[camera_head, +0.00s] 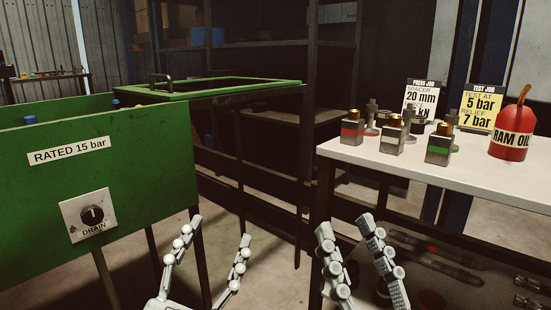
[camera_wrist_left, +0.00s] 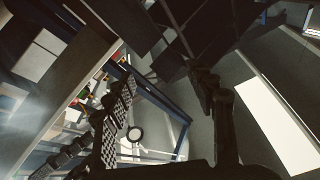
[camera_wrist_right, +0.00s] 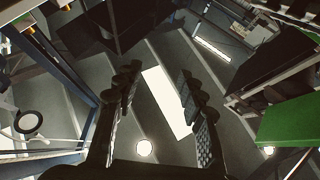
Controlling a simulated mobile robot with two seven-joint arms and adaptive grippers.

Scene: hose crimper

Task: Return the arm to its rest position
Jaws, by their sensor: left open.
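My left gripper (camera_head: 212,262) is in the lower middle of the head view, in front of the green box. Its two fingers stand apart with nothing between them. My right gripper (camera_head: 357,258) is to its right, near the front left edge of the white table. Its fingers are also apart and empty, though closer together at the tips. The left wrist view shows the left fingers (camera_wrist_left: 165,85) spread over empty space. The right wrist view shows the right fingers (camera_wrist_right: 158,75) spread, with a bright strip beyond them. Neither gripper touches anything.
A green box (camera_head: 60,205) marked RATED 15 bar, with a drain knob (camera_head: 92,215), stands left; its green-framed lid (camera_head: 215,87) is behind. The white table (camera_head: 480,178) at right holds several metal blocks (camera_head: 438,150), signs (camera_head: 480,108) and a red oil can (camera_head: 512,135). A lower shelf holds parts.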

